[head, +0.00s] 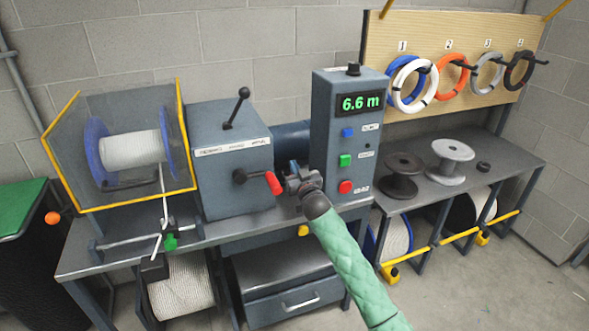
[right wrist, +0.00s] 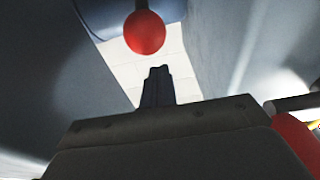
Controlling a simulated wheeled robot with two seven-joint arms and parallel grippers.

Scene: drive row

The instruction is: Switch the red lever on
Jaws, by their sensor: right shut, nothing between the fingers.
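The red-gripped lever (head: 273,183) sits on the front of the grey gearbox, its dark arm reaching right from a round hub. My right gripper (head: 300,182) is shut and empty, just right of the red grip; the head view does not show clearly whether they touch. In the right wrist view, the shut fingers (right wrist: 158,86) point into a gap between two grey housings. A red ball on a dark rod (right wrist: 145,33) hangs beyond the fingertips, and a red part (right wrist: 298,137) shows at the right edge; I cannot tell which is the lever. My left gripper is not in view.
A control box (head: 350,130) reading 6.6 m, with blue, green and red buttons, stands right of the gripper. A black-knobbed lever (head: 237,107) rises from the gearbox top. A guarded spool (head: 130,147) is left. A side bench (head: 430,185) holds reels.

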